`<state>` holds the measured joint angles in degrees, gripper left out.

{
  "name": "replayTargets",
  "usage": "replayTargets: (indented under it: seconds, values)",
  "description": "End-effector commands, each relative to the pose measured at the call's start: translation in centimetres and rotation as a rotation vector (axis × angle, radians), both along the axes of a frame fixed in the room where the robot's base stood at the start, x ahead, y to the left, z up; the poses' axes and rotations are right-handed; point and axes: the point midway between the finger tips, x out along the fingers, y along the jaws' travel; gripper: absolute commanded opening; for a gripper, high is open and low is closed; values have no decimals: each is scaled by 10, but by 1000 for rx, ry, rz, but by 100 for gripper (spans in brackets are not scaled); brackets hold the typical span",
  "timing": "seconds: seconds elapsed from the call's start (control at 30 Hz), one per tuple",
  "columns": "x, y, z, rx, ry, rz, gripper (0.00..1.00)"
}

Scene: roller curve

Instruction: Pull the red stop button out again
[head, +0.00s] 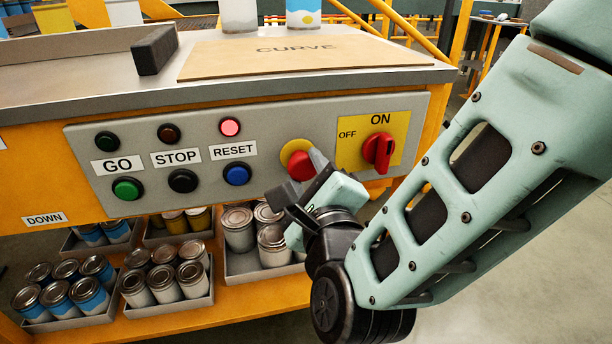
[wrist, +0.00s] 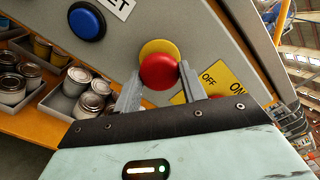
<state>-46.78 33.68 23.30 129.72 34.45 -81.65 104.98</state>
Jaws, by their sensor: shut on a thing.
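The red stop button (head: 301,165) is a mushroom knob on a yellow round base, on the grey control panel (head: 260,125). In the wrist view the red stop button (wrist: 160,71) sits between the two finger tips. My gripper (head: 305,182) is at the button from the front right, and its fingers hide part of the knob in the head view. In the wrist view my gripper (wrist: 159,88) is shut on the red knob, with one finger on each side. How far the knob stands out from its base is hard to tell.
A red rotary switch (head: 378,152) on a yellow ON/OFF plate is close to the right. A blue reset button (head: 237,173) is to the left, and a red lamp (head: 230,128) above it is lit. Trays of cans (head: 165,280) stand on the shelf below.

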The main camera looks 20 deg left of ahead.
Motion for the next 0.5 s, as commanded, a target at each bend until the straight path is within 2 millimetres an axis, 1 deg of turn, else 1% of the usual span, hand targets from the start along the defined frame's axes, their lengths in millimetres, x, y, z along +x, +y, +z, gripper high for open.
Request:
replayTargets:
  seconds: [0.03, 0.27, 0.3, 0.37, 0.4, 0.5]
  values:
    - [-3, -2, -2, 2, -1, 1, 14]
    - [-4, -2, 0, -1, 0, 2, 14]
    - [-4, -2, -1, -1, 0, 2, 44]
    - [-4, -2, -1, -1, 0, 2, 61]
    - [-4, -2, -1, -1, 0, 2, 63]
    - [-4, -2, 0, -1, 0, 1, 63]
